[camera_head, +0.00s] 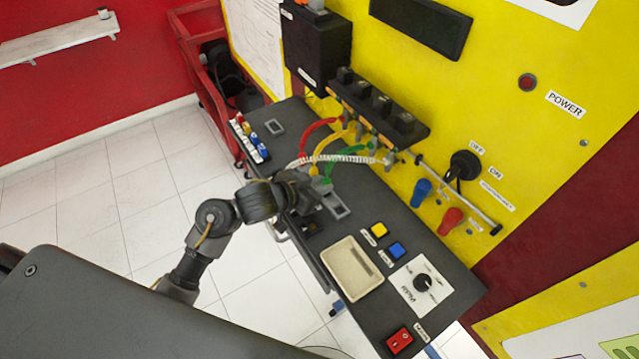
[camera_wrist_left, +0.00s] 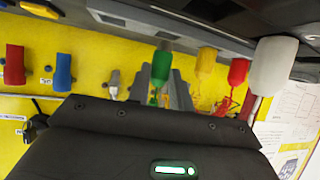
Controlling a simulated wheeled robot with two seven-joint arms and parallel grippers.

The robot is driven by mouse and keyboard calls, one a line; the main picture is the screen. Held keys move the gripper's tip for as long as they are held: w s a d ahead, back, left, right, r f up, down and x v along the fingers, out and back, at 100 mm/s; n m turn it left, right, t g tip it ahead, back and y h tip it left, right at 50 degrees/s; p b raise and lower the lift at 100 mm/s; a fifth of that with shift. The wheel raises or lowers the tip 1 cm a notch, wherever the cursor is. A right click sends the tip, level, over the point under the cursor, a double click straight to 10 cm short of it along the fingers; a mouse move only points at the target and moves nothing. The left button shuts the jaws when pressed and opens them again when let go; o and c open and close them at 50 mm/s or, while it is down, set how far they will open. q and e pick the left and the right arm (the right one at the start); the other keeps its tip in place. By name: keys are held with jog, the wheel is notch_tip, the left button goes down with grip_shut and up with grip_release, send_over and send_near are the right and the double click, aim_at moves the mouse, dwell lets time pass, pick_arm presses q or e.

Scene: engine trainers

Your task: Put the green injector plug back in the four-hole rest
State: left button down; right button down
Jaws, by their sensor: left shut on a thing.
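My left gripper (camera_head: 318,188) is over the bench, shut on the green plug (camera_wrist_left: 162,66). In the left wrist view the plug sits between the two fingers (camera_wrist_left: 160,92). It also shows in the head view (camera_head: 321,184), with a green cable running back to the black rail. A yellow plug (camera_wrist_left: 206,64), a red plug (camera_wrist_left: 239,72) and a large, near white plug (camera_wrist_left: 272,66) line up beside it in the left wrist view. The four-hole rest cannot be made out clearly; my gripper and wrist hide much of that area. My right gripper is not in view.
The black rail (camera_head: 380,112) stands at the bench's back, with red, yellow, white and green cables in front. A beige tray (camera_head: 352,270), yellow button (camera_head: 378,230) and blue button (camera_head: 396,250) lie nearer. Blue (camera_head: 421,192) and red (camera_head: 449,221) handles stick out from the yellow panel.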

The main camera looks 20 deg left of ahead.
pick_arm(q)
jog(key=shift+f+b, duration=0.6)
jog(key=shift+f, duration=0.25)
dwell(0.4)
jog(key=c, duration=1.5)
grip_release()
jog(key=shift+r, duration=0.1)
jog(key=shift+s+a+r+p, duration=0.4)
jog(key=shift+s+r+p, duration=0.3)
jog(key=shift+p, duration=0.5)
jog(key=p+v, duration=0.2)
jog(key=shift+s+a+r, duration=0.1)
jog(key=shift+s+r, duration=0.05)
jog(key=shift+r, duration=0.15)
jog(key=shift+s, duration=0.15)
